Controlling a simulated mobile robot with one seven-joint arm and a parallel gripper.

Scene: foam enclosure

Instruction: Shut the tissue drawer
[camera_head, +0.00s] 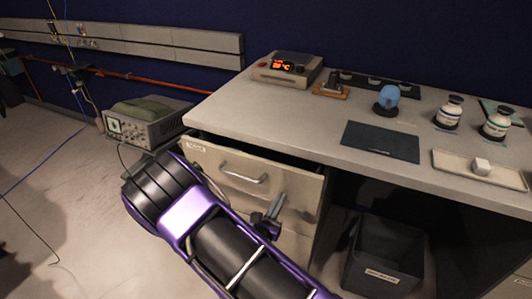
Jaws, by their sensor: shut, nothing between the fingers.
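The top drawer (222,160) of the light cabinet has a small label at its upper left, too small to read, and a silver bar handle (243,173). Its front stands out from under the tabletop, with a dark gap above it, so it looks partly open. I cannot read whether it is the tissue drawer. My gripper (275,207) is shut and empty, in front of the lower right part of the drawer fronts, right of and below the handle. I cannot tell whether it touches the front. My purple and black arm hides the lower left of the cabinet.
The desk top (240,112) holds a device with a red display (289,67), a blue round object (388,95), white bottles (449,111), a dark mat (380,141) and a tray (448,168). A black bin (384,255) stands under the desk. A grey instrument (148,122) stands left.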

